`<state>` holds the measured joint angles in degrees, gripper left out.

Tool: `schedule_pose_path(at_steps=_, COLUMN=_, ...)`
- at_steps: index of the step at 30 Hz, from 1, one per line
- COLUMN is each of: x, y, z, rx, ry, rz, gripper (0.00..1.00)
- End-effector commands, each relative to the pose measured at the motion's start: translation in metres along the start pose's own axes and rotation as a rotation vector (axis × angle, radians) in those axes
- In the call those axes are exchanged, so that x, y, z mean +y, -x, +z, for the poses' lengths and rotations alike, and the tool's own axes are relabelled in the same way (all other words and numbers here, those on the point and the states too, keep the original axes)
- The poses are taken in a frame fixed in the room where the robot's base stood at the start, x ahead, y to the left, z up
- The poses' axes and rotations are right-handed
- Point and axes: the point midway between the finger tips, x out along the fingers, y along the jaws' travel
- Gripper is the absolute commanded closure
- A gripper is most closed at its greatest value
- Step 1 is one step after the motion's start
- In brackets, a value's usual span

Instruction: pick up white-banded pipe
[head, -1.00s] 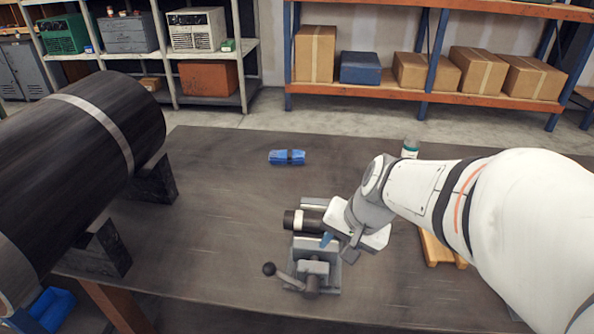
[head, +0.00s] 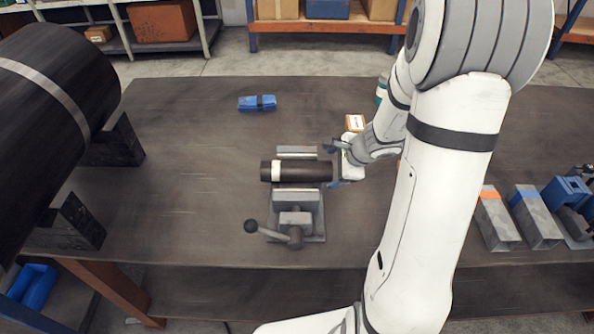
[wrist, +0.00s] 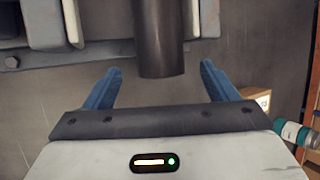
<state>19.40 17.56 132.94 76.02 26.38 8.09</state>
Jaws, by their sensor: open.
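The white-banded pipe (head: 309,172) is black with a white band near its left end. It lies level, left to right, at the vise (head: 297,210) on the workbench. My gripper (head: 335,163) is at the pipe's right end, its blue fingers open and one on each side of that end in the picture. In the wrist view the pipe's dark end (wrist: 161,55) shows centred between the open fingertips of my gripper (wrist: 161,70). Clear gaps show on both sides. I cannot tell how far the fingers reach along the pipe. The white band is outside the wrist view.
A large black pipe (head: 50,90) rests on dark blocks at left. The vise handle (head: 268,232) sticks out at front left. A blue bundle (head: 257,103) lies at the back. A small box (head: 355,123) and grey blocks (head: 497,217) are to the right.

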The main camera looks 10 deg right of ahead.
Motion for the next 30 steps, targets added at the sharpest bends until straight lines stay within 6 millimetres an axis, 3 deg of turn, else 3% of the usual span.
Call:
schedule_pose_path(at_steps=6, x=0.001, y=-0.033, z=0.001, rx=-0.003, ry=0.004, rz=0.005, gripper=0.20)
schedule_pose_path(at_steps=16, x=0.000, y=-0.039, z=0.002, rx=-0.003, ry=0.006, rz=0.002, gripper=0.20)
schedule_pose_path(at_steps=30, x=0.000, y=-0.039, z=0.003, rx=-0.004, ry=0.007, rz=0.003, gripper=0.58)
